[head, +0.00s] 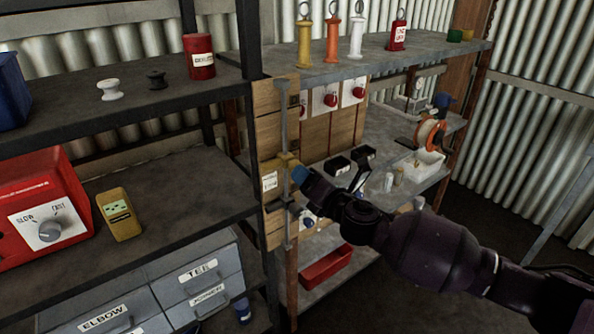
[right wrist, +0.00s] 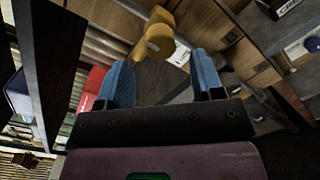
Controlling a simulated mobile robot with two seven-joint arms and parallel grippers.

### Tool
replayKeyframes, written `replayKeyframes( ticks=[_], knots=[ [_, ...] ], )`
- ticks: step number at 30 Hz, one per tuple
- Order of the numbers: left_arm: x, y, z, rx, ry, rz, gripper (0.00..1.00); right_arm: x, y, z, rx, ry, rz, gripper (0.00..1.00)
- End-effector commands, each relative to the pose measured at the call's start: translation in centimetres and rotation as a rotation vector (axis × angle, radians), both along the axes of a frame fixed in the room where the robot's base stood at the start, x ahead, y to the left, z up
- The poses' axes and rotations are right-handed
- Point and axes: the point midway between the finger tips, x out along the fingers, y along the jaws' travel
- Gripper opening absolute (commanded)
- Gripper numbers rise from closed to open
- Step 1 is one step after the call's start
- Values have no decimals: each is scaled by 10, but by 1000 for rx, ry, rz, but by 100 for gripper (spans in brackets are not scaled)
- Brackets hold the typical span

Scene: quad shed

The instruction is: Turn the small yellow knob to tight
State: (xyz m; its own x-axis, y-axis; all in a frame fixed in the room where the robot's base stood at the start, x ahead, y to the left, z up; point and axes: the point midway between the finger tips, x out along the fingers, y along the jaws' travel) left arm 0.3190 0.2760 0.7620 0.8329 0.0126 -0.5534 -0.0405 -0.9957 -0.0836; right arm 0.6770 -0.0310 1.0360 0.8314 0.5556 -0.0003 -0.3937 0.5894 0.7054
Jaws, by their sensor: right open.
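The small yellow knob (head: 283,161) is on the vertical grey pipe (head: 284,120) at the wooden post between the shelves. In the right wrist view the yellow knob (right wrist: 156,43) lies just beyond the fingers, roughly midway between them. My right gripper (head: 298,174) is at the knob in the head view and partly covers it. In the right wrist view its blue fingers (right wrist: 162,72) are apart with nothing between them. I cannot tell whether a finger touches the knob. The knob's tight marking is not readable. My left gripper is not in view.
A wooden panel with red knobs (head: 331,100) is behind my right arm. A red box with a dial (head: 50,230) and a yellow meter (head: 119,214) stand on the left shelf. A white tray (head: 428,158) is on the right shelf. Grey drawers (head: 190,285) sit below.

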Motion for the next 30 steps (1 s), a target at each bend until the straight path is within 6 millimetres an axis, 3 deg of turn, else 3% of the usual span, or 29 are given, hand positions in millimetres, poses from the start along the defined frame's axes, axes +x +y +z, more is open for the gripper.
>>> replayKeyframes(
  ticks=[9, 22, 30],
  knots=[
    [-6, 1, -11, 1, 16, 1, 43, 35, 23, -1, 1, 2, -1, 61],
    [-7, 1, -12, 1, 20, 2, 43, 42, 28, 0, 2, 1, 0, 61],
    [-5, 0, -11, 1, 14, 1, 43, 42, 27, 0, 2, 1, 0, 21]
  ],
)
